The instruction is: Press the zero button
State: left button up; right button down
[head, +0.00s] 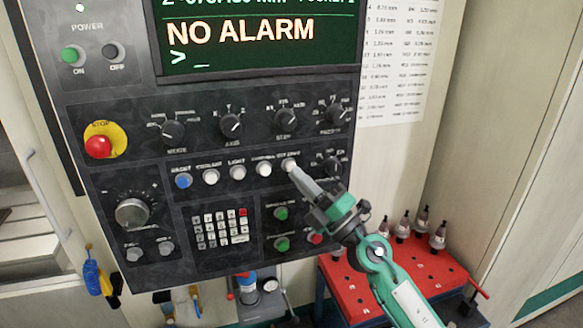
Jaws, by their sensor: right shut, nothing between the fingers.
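A row of round buttons runs across the middle of the control panel (130,200): a blue one (183,181) at the left, then several white ones. The rightmost white button (288,162) has a small label above it, partly legible and perhaps ending in "ZERO". My right gripper (293,169) is shut and empty, its tip at this rightmost button and covering its lower part. I cannot tell whether the tip touches it or is slightly in front. My left gripper is not in view.
The screen (258,45) reads "NO ALARM". A red stop button (98,147) is at the left. Selector knobs (231,126) sit above the row. A keypad (219,228) and green buttons (281,213) sit below. A red tool cart (415,265) stands at the lower right.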

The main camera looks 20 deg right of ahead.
jog(key=shift+w, duration=0.15)
jog(key=shift+w, duration=0.3)
jog(key=shift+w, duration=0.35)
dwell(0.8)
jog(key=shift+s, duration=0.85)
jog(key=shift+s+p, duration=0.8)
jog(key=shift+s, duration=1.7)
jog(key=shift+d, duration=0.1)
